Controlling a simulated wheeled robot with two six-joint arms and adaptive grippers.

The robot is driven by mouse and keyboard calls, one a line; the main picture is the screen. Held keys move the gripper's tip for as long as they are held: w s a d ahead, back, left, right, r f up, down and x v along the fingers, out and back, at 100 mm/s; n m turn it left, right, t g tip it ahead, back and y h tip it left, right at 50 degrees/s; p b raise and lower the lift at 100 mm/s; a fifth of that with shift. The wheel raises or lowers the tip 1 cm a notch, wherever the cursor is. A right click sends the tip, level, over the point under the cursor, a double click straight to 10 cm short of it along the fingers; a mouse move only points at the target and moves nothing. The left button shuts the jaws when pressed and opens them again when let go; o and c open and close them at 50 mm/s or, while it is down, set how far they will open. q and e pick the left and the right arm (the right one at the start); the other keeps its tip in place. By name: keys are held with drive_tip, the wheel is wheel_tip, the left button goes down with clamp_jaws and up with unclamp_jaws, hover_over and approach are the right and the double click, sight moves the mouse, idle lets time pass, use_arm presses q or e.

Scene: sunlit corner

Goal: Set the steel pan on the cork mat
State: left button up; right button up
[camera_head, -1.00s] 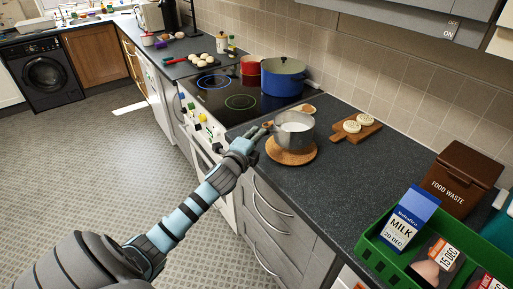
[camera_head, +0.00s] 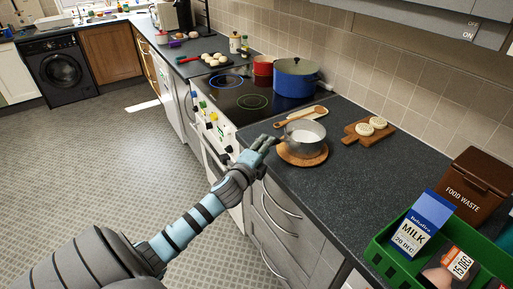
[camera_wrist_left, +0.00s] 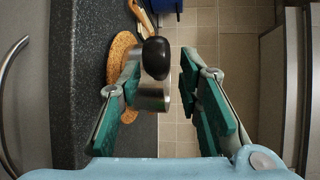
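The steel pan (camera_head: 305,139), with pale contents, stands upright on the round cork mat (camera_head: 302,158) on the dark worktop in the head view. My left gripper (camera_head: 264,143) is just left of the pan, at its handle side. In the left wrist view, the black handle end (camera_wrist_left: 155,58) lies between the parted fingers, nearer the left finger, with a clear gap to the right one. The cork mat's edge (camera_wrist_left: 120,55) shows behind the left finger. In the head view the gripper hides most of the handle. My right gripper is not in view.
A wooden spoon (camera_head: 297,117) lies behind the pan. A board with two round pale pieces (camera_head: 378,122) is to the right. The hob with a blue pot (camera_head: 297,76) and red pot (camera_head: 263,66) is behind. A green crate (camera_head: 389,262) and a food waste bin (camera_head: 479,185) stand front right.

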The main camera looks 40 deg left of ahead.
use_arm(q)
drive_tip(key=v, duration=1)
drive_tip(key=s+a+f+n+g, duration=0.1)
drive_tip(key=s+f+n+g, duration=0.3)
drive_tip(key=f, duration=0.7)
drive_tip(key=s+f+n+g, duration=0.2)
drive_tip(key=s+f, duration=0.4)
drive_tip(key=f, duration=0.6)
drive_tip(key=s+a+f+n+g, duration=0.1)
drive_tip(key=s+f+n+g, duration=0.25)
drive_tip(key=f, duration=0.75)
drive_tip(key=s+d+f+n+g+h, duration=0.1)
drive_tip(key=s+d+f, duration=0.3)
drive_tip(key=s, duration=0.4)
drive_tip(key=s+d+f+n+g+h, duration=0.1)
drive_tip(key=s+d+f+n+g, duration=0.1)
drive_tip(key=s+d+f, duration=0.3)
drive_tip(key=s+d+f+n+g+h, duration=0.1)
drive_tip(key=s+d+f, duration=0.4)
drive_tip(key=s, duration=0.7)
drive_tip(key=shift+f+n+g+h, duration=0.4)
drive_tip(key=shift+f+n+g, duration=0.3)
drive_tip(key=shift+n, duration=0.25)
drive_tip(key=shift+s+a, duration=0.1)
drive_tip(key=shift+s, duration=0.05)
